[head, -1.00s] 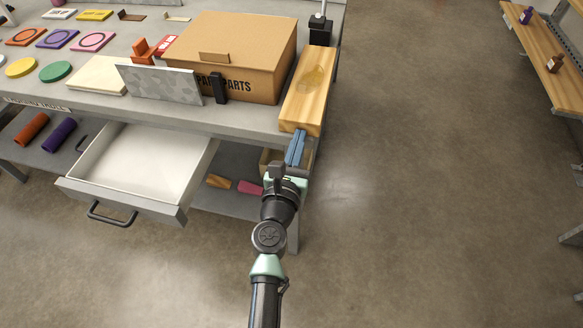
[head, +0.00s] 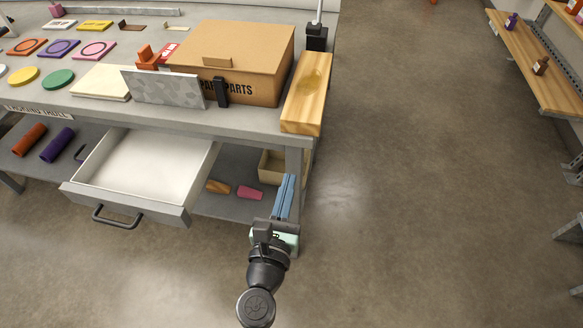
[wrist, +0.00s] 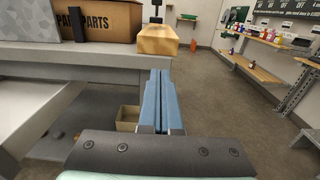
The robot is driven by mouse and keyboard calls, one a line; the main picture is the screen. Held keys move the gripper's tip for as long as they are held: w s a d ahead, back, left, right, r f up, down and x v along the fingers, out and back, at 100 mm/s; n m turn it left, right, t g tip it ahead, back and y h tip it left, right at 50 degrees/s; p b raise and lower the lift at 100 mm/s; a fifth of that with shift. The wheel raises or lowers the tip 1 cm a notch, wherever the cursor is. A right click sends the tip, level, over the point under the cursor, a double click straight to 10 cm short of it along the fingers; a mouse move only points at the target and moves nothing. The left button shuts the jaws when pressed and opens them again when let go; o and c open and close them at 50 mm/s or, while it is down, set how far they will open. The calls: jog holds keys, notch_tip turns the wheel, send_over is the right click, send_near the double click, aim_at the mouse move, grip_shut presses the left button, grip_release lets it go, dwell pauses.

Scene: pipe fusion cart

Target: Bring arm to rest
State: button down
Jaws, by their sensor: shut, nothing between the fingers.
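My gripper (head: 284,197) is in front of the right front corner of the grey workbench (head: 245,124), below the level of its top. Its two blue fingers are pressed together with nothing between them. My arm reaches up from the bottom of the head view.
A wooden block (head: 304,100) lies along the bench's right edge beside a cardboard parts box (head: 235,60). An open white drawer (head: 150,165) juts from the bench front, left of my gripper. Open floor (head: 420,200) lies to the right, before a wooden shelf (head: 540,68).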

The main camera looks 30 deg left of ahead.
jog(key=shift+s+d, duration=0.25)
jog(key=shift+s, duration=0.45)
jog(key=w+d+r+n+t+y, duration=0.1)
jog(key=w+r+n+t+y, duration=0.15)
jog(key=r+n, duration=1.05)
jog(key=w+d+r+n+t+y, duration=0.2)
jog(key=r+n, duration=0.5)
jog(key=r, duration=1.1)
jog(key=s+d+r+n+t+h+p, duration=0.1)
jog(key=s+d+r+n+t+h, duration=0.2)
jog(key=s+d+r+n+h, duration=0.65)
jog(key=d+r+n+t+p, duration=0.1)
jog(key=d+r+n+t, duration=0.35)
jog(key=r, duration=1.05)
notch_tip(320, 180, up, 10)
jog(key=m+g+p, duration=0.1)
jog(key=g+p, duration=0.1)
jog(key=p, duration=0.8)
jog(key=shift+d, duration=0.3)
